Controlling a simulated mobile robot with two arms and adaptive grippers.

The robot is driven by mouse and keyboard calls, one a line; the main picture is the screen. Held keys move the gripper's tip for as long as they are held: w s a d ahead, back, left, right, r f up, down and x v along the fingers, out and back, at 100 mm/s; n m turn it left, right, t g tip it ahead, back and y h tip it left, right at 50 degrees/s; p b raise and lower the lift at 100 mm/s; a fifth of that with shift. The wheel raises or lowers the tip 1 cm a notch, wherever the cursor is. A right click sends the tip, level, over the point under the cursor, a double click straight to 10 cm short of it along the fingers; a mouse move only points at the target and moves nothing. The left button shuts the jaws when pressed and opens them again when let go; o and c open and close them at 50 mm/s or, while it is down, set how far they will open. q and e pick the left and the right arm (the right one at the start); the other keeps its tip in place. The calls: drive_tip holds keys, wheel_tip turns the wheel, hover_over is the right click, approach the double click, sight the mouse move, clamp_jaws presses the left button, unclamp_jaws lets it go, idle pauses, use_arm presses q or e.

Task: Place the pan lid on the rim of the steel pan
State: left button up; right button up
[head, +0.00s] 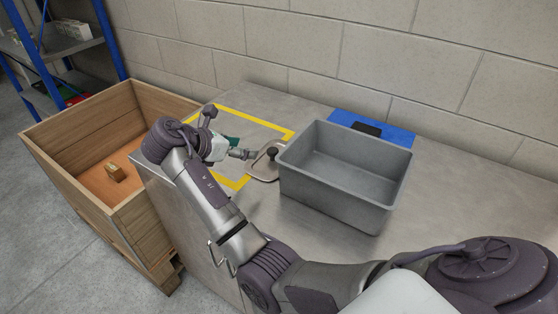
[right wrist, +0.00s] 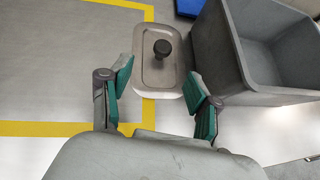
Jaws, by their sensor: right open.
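The pan lid (right wrist: 148,75) is a flat, rounded rectangular metal piece with a black knob (right wrist: 162,48). In the head view the lid (head: 264,172) is at the left side of the grey bin, partly covered by my gripper. My right gripper (right wrist: 158,77) is open with green pads. Its fingertips are either side of the near end of the lid, with the knob beyond them. I cannot tell whether they touch it. In the head view this gripper (head: 239,148) is left of the knob. I cannot make out a separate steel pan. My left gripper is not in view.
A deep grey bin (head: 340,190) stands close right of the lid. A blue mat (head: 396,136) with a black item (head: 367,129) lies behind it. Yellow tape (head: 263,123) marks the metal table.

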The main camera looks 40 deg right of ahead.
sight(271, 151)
drive_tip(key=shift+d+f, duration=0.3)
drive_tip(key=shift+d, duration=0.2)
drive_tip(key=x, duration=0.6)
drive_tip(key=shift+d+f+p, duration=0.3)
drive_tip(key=x, duration=0.5)
drive_tip(key=shift+s, duration=0.2)
drive_tip(key=shift+a, duration=0.15)
drive_tip(key=shift+c, duration=0.9)
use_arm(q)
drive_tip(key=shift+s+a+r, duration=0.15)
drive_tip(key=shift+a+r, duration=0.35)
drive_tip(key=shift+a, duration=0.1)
use_arm(e)
clamp_jaws()
